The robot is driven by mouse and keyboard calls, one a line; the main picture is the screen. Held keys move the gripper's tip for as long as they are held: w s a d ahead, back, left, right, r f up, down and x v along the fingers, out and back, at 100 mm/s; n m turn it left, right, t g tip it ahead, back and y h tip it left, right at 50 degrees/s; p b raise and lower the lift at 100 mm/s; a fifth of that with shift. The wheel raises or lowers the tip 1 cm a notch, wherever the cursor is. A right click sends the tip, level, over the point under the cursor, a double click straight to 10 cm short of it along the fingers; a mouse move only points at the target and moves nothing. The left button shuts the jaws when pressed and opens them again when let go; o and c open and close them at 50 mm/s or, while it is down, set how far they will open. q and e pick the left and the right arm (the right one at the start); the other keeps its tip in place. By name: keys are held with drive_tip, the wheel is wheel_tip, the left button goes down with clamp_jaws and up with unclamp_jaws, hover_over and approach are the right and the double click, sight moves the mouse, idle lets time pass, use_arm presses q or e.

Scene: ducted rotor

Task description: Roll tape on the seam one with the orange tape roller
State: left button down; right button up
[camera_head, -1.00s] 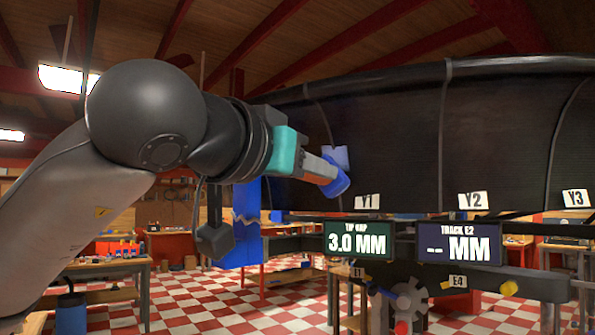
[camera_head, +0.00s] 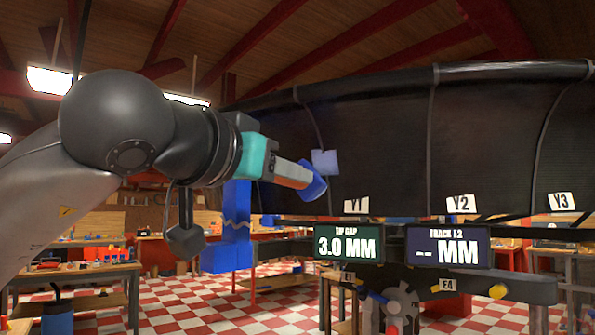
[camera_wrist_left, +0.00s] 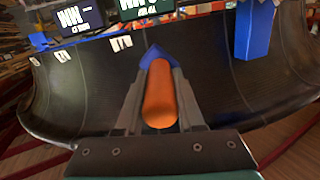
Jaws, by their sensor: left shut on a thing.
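My left gripper (camera_head: 279,170) is shut on the orange tape roller (camera_head: 293,174). Its orange handle (camera_wrist_left: 160,97) lies between the fingers in the left wrist view, and its blue head (camera_head: 315,188) points at the black duct (camera_head: 380,140). A pale blue patch (camera_head: 325,162) lies on the duct at the thin seam line (camera_head: 313,117) above the Y1 label (camera_head: 356,205). The roller's head is just left of and below the patch; I cannot tell whether it touches the duct. My right gripper is not in view.
Two display boards, reading 3.0 MM (camera_head: 348,243) and "-- MM" (camera_head: 448,246), hang under the duct. A blue post (camera_head: 236,225) stands below and behind my left wrist. Y2 (camera_head: 459,204) and Y3 (camera_head: 561,202) labels sit further right. Workbenches stand on the checkered floor.

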use_arm(q)
drive_tip(key=shift+a, duration=0.1)
drive_tip(key=shift+s+a+f, duration=0.1)
drive_tip(key=shift+s+f, duration=0.05)
drive_tip(key=shift+s, duration=0.05)
drive_tip(key=s+a+b, duration=0.1)
drive_tip(key=s+a+f+b, duration=0.1)
drive_tip(key=s, duration=0.1)
drive_tip(key=shift+s+b, duration=0.3)
drive_tip(key=shift+b, duration=0.1)
drive_tip(key=shift+s+a+f, duration=0.15)
drive_tip(key=shift+s+a, duration=0.15)
drive_tip(key=shift+s, duration=0.2)
drive_tip(key=shift+s+a+f+b, duration=0.2)
drive_tip(key=shift+s+a+b, duration=0.2)
drive_tip(key=shift+s, duration=0.2)
drive_tip(key=shift+s+a+f+b, duration=0.2)
drive_tip(key=shift+s+a+b, duration=0.2)
drive_tip(key=shift+s, duration=0.2)
drive_tip(key=shift+w+d, duration=0.1)
drive_tip(key=shift+d, duration=0.05)
